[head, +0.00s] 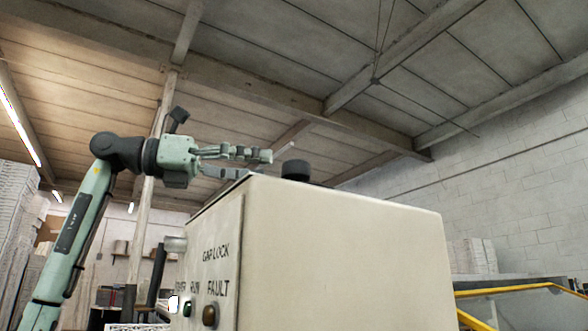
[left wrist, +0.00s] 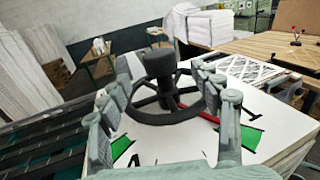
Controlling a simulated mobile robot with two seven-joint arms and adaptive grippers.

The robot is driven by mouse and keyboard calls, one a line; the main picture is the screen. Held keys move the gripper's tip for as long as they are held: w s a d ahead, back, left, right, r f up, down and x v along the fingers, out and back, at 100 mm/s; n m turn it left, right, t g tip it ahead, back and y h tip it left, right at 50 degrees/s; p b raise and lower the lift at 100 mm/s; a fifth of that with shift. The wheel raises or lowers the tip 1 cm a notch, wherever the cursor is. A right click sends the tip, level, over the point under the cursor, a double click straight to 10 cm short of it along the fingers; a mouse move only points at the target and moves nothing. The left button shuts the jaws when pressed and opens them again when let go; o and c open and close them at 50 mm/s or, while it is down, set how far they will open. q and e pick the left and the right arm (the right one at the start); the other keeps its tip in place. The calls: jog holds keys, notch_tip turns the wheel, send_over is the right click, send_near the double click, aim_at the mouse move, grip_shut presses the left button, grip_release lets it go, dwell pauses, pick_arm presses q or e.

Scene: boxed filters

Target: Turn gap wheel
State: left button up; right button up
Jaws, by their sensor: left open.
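The gap wheel (left wrist: 165,117) is a black spoked handwheel on a white top face, seen in the left wrist view. A round black knob (left wrist: 160,64) rises at it. In the head view only a black knob (head: 295,170) shows above the cabinet's top edge; the rim is hidden. My left gripper (head: 255,164) is open above the cabinet's left edge, pointing right toward the knob. In the left wrist view its fingers (left wrist: 160,82) stand on either side of the wheel. I cannot tell whether they touch the rim. My right gripper is not in view.
The beige cabinet (head: 340,250) carries GAP LOCK, RUN and FAULT labels and a green and an amber button. Its top has green marks (left wrist: 122,147) and a red strip by the wheel. A wooden table (left wrist: 265,48) stands behind. A yellow rail (head: 510,290) runs at right.

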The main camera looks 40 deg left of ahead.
aim_at(288, 170)
pick_arm(q)
jog(key=x, duration=0.6)
jog(key=shift+c, duration=0.6)
grip_shut()
